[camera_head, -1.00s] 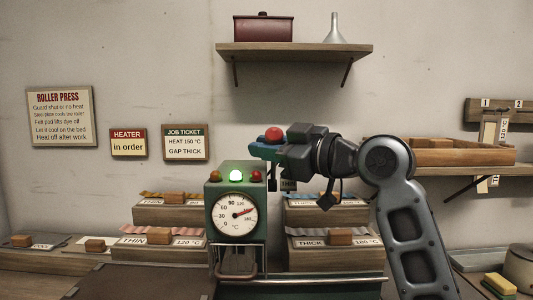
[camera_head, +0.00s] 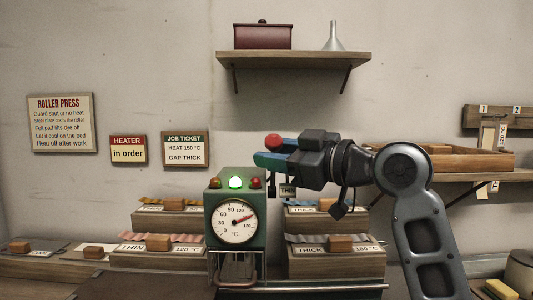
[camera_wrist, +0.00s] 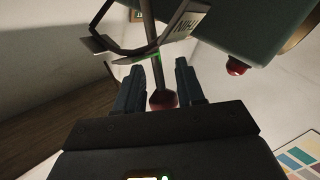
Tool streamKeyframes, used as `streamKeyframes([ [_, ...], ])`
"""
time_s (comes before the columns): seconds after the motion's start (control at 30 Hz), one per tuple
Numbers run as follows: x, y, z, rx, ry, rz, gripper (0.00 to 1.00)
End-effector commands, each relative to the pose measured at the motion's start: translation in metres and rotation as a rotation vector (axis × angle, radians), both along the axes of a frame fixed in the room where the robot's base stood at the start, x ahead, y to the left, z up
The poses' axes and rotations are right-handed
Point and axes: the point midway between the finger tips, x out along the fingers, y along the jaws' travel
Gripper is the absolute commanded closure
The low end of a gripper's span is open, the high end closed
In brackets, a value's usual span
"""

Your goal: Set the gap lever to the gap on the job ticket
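The job ticket (camera_head: 185,149) on the wall reads "HEAT 150 °C, GAP THICK". The gap lever's red knob (camera_head: 273,142) shows above my gripper's fingers, at the right side of the green press (camera_head: 225,200). My gripper (camera_head: 268,161) points left at the lever. In the wrist view, the lever's thin stem (camera_wrist: 151,40) runs down to the red knob (camera_wrist: 162,99), seen between the two separated fingers of my gripper (camera_wrist: 160,70). A THIN plate (camera_head: 288,190) hangs below the fingers. My gripper hides part of the lever, and no THICK mark shows beside it.
The press has a dial (camera_head: 234,221) and a lit green lamp (camera_head: 236,182). Wooden blocks stand on both sides, some labelled THIN or THICK. A shelf (camera_head: 295,57) hangs above, and a wooden tray (camera_head: 440,158) sits at the right.

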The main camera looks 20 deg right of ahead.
Motion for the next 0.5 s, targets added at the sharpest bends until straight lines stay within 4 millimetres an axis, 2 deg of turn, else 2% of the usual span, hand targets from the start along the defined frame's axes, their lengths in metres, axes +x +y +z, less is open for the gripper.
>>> streamKeyframes([
  [0.23, -0.034, -0.022, 0.000, 0.001, -0.003, -0.002, 0.62],
  [0.5, -0.048, -0.030, 0.000, 0.000, -0.002, 0.001, 0.62],
])
